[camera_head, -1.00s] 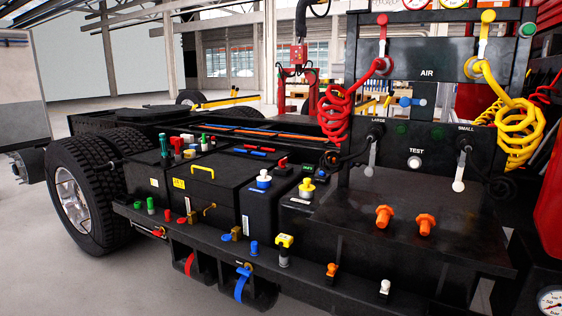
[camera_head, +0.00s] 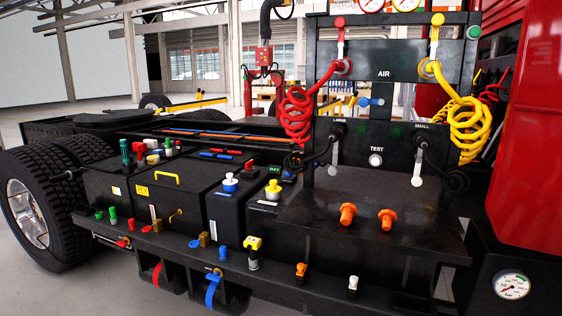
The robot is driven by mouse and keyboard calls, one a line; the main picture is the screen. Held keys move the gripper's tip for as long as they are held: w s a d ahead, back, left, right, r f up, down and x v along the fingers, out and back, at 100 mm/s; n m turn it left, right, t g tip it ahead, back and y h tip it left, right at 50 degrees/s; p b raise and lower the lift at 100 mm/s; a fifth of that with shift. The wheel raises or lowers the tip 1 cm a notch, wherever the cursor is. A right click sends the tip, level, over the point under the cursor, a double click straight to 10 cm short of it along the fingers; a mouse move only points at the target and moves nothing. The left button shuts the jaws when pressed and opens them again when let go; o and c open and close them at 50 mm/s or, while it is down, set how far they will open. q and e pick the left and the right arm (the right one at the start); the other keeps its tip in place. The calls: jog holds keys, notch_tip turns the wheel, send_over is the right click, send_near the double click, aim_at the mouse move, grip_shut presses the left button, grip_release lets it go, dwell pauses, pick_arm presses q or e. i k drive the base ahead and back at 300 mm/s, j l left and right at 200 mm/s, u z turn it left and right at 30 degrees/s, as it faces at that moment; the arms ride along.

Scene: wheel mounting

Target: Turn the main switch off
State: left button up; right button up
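Neither of my grippers is in view. No readable label picks out the main switch, so I cannot tell which control it is. A small red-topped switch (camera_head: 249,166) sits behind the black boxes, near a small dark block with a green label (camera_head: 274,169). A blue-and-white knob (camera_head: 230,182) and a yellow-and-white knob (camera_head: 272,187) stand on the black boxes. A yellow-topped switch (camera_head: 253,245) stands upright on the front ledge. The on or off position of these controls is too small to tell.
A black panel marked AIR and TEST (camera_head: 384,96) rises behind the ledge, with red (camera_head: 297,115) and yellow (camera_head: 468,128) coiled hoses. Two orange knobs (camera_head: 367,217) project below it. A wheel (camera_head: 35,212) is at left, a red cab (camera_head: 535,130) and pressure gauge (camera_head: 511,285) at right.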

aim_at(248, 165)
jog(key=j+z, duration=0.15)
jog(key=z, duration=0.25)
jog(key=i+j+z, duration=0.1)
jog(key=z, duration=0.25)
jog(key=j+z, duration=0.25)
jog(key=z, duration=0.15)
jog(key=j+z, duration=0.3)
jog(key=j, duration=0.15)
jog(key=j+z, duration=0.25)
jog(key=j, duration=0.2)
jog(key=k+j+z, duration=0.1)
jog(key=j, duration=0.35)
jog(key=k+j+z, duration=0.15)
jog(key=j, duration=0.3)
jog(key=k+j, duration=0.1)
jog(key=j, duration=0.8)
jog(key=k+j, duration=0.15)
jog(key=j, duration=0.25)
